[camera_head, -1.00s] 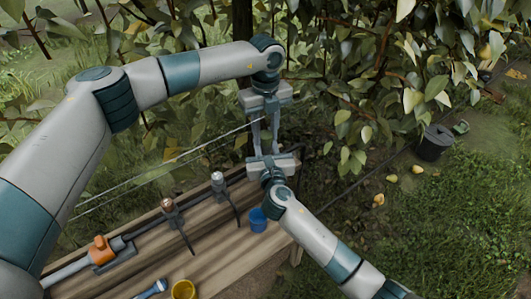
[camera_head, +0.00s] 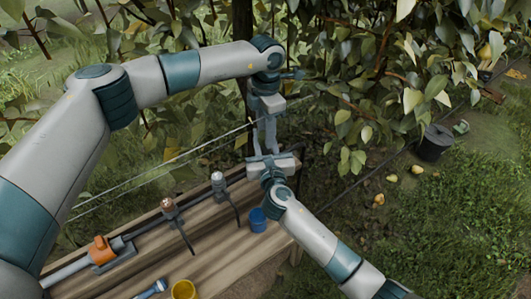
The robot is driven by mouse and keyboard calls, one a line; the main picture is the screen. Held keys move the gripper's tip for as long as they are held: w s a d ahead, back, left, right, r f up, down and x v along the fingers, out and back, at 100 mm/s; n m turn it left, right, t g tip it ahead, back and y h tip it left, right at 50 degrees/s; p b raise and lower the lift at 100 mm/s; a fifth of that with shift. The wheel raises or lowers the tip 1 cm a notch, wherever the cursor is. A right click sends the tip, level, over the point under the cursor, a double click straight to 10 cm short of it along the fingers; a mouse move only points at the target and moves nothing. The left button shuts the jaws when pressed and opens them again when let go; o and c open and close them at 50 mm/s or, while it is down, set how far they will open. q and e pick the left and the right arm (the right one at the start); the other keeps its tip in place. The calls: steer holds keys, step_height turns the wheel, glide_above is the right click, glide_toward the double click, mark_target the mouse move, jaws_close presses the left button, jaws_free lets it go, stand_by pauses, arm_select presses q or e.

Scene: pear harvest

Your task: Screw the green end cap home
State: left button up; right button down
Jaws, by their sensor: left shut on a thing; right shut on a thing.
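My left gripper (camera_head: 268,132) points down from its wrist, past the far right corner of the bench. My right gripper (camera_head: 263,146) comes up from below and meets it, so the fingers of the two overlap in the picture. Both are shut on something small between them. The fingers hide what they hold, and I cannot tell which part is in which gripper. I cannot make out the green end cap.
A wooden bench (camera_head: 222,250) carries an orange clamp (camera_head: 101,250) around a long pole, and two rod supports (camera_head: 170,208) (camera_head: 218,181). A blue cup (camera_head: 257,220), a yellow cup (camera_head: 184,290) and a blue-handled tool (camera_head: 151,289) stand or lie nearby. Leafy branches hang close behind.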

arm_select(q)
steer(key=m, duration=2.4)
steer(key=shift+a+m, duration=0.1)
steer(key=shift+m, duration=0.3)
steer(key=o, duration=1.2)
steer(key=shift+o, duration=0.2)
step_height(320, 180, up, 12)
